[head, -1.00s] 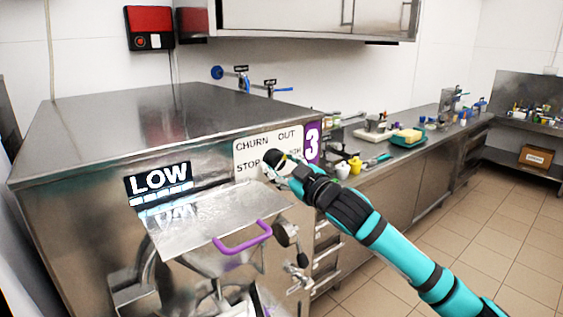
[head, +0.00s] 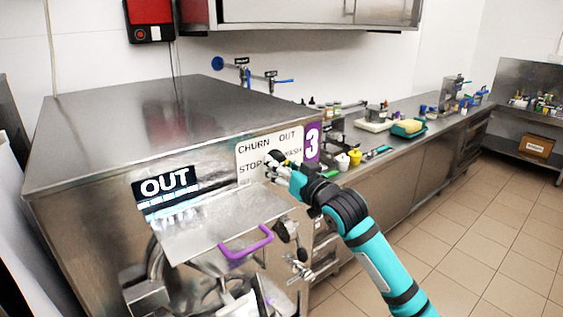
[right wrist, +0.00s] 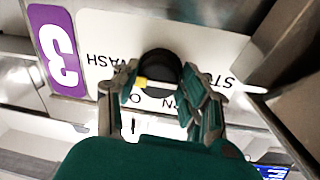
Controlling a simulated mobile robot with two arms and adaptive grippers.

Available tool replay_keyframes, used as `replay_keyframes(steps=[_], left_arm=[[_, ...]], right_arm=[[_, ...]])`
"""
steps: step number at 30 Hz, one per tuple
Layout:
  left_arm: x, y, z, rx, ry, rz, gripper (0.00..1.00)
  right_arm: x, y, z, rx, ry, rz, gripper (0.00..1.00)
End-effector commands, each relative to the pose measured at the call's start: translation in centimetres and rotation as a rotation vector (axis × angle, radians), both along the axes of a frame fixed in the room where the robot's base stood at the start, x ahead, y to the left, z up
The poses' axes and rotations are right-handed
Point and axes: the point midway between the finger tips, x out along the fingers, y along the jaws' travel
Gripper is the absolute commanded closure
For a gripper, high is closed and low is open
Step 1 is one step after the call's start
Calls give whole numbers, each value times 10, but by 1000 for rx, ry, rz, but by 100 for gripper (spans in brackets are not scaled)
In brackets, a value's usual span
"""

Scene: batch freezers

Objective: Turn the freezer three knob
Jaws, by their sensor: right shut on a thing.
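Freezer three (head: 110,130) is a steel machine with a purple "3" label (head: 312,142). Its white dial plate (head: 255,150) reads CHURN, OUT, STOP and WASH. The black knob (head: 275,156) sits in the middle of the plate, partly hidden by my right gripper (head: 280,166). In the right wrist view the knob (right wrist: 160,66) lies between the two fingers of my right gripper (right wrist: 160,82), which is shut on it. A yellow mark shows at the knob's edge, on the OUT side. The freezer's display (head: 166,186) reads OUT. My left gripper is not in view.
A steel tray-like lid with a purple handle (head: 246,243) juts out below the plate. A counter (head: 400,152) with yellow and white containers runs back on the right. A red box (head: 149,18) hangs on the wall. The tiled floor at right is clear.

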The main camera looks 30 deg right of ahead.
Motion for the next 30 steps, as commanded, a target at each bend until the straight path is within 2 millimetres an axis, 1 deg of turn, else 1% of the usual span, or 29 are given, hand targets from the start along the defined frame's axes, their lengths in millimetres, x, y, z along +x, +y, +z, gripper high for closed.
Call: replay_keyframes(steps=[1,16,17,21,22,30], left_arm=[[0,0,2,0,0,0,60],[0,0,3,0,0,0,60],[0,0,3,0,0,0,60],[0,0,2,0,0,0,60],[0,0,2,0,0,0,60],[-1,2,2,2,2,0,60]], right_arm=[[0,-2,5,8,-11,-4,89],[0,-2,5,24,-10,-2,89],[0,-2,5,24,-10,-2,55],[0,-1,4,24,-7,-2,36],[0,-1,3,24,-6,-2,34],[-1,0,1,24,-2,0,34]])
